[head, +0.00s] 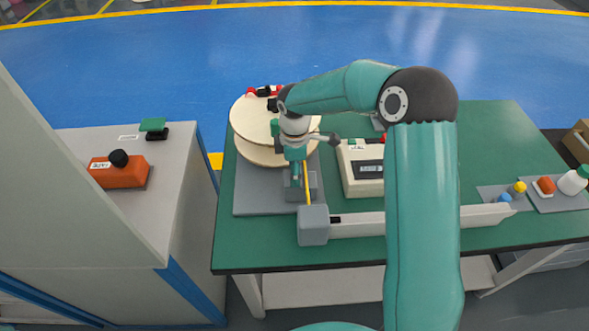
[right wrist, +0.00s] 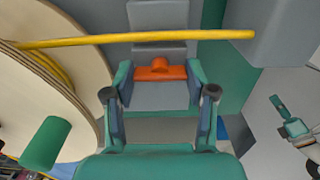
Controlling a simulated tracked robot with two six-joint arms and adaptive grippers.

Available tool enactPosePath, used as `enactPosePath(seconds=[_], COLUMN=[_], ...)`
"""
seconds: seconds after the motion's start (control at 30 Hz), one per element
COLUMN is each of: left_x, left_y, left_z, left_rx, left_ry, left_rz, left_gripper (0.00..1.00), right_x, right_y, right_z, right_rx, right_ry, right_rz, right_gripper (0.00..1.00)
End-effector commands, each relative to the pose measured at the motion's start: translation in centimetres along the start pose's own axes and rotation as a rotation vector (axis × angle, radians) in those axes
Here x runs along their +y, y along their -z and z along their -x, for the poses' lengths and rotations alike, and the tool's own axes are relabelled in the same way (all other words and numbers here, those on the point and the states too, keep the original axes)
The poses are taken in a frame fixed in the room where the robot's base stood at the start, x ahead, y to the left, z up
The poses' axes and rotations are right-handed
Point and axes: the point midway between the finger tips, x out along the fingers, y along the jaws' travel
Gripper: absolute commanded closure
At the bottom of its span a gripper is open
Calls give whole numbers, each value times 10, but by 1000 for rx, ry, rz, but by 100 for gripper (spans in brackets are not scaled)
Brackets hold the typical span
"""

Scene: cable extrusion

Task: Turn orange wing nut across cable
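The orange wing nut (right wrist: 160,72) shows in the right wrist view on a grey fixture (right wrist: 160,96). Its long wings lie roughly parallel to the yellow cable (right wrist: 140,37), which runs just beyond it. My right gripper (right wrist: 159,78) is open, with one finger near each end of the wing nut; I cannot tell whether they touch it. In the head view, my right gripper (head: 296,168) points down over the fixture, and the wing nut is hidden. The cable (head: 307,188) shows there beside the gripper. My left gripper is not in view.
The wooden cable reel (head: 250,118) stands close behind the right gripper, and a grey block (head: 313,226) with a long pale trough (head: 360,225) is in front. A beige meter box (head: 358,178) is close on the right. A cabinet (head: 150,210) stands left, across a gap.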

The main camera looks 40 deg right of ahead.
Motion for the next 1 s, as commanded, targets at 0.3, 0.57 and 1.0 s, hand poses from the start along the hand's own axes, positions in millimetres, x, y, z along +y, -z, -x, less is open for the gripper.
enactPosePath(seconds=[0.3, 0.57, 1.0], left_x=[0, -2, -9], left_y=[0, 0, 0], left_z=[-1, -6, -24], left_rx=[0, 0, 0], left_ry=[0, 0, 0], left_rz=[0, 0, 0], left_gripper=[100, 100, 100], right_x=[1, 1, 2], right_y=[0, 0, 0], right_z=[0, 0, -1], right_rx=[1, 2, 3], right_ry=[-3, -4, -5], right_rz=[-7, -84, -435], right_gripper=[79, 79, 79])
